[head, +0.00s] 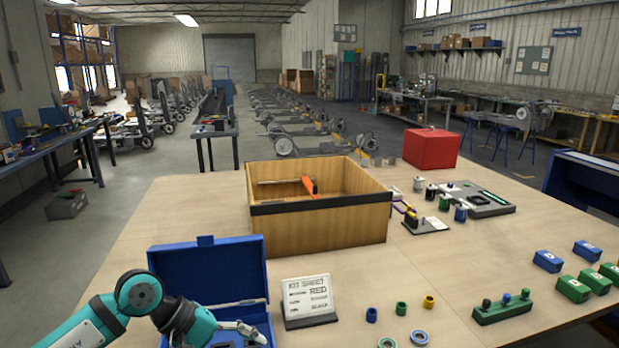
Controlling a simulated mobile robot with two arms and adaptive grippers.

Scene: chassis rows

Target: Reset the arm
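My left arm comes in from the lower left in teal and dark grey. Its gripper (246,331) is over the open blue case (213,272) at the front left of the table. The gripper is small in the view, and I cannot tell whether its fingers are apart or hold anything. The inside of the case is partly hidden by the arm. My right arm and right gripper do not show.
A wooden box (330,231) with an orange-handled item stands behind the case. A kit sheet sign (307,298) stands beside the case. Small coloured rings, a green peg block (502,308), blue and green blocks and a red box (431,148) are further right.

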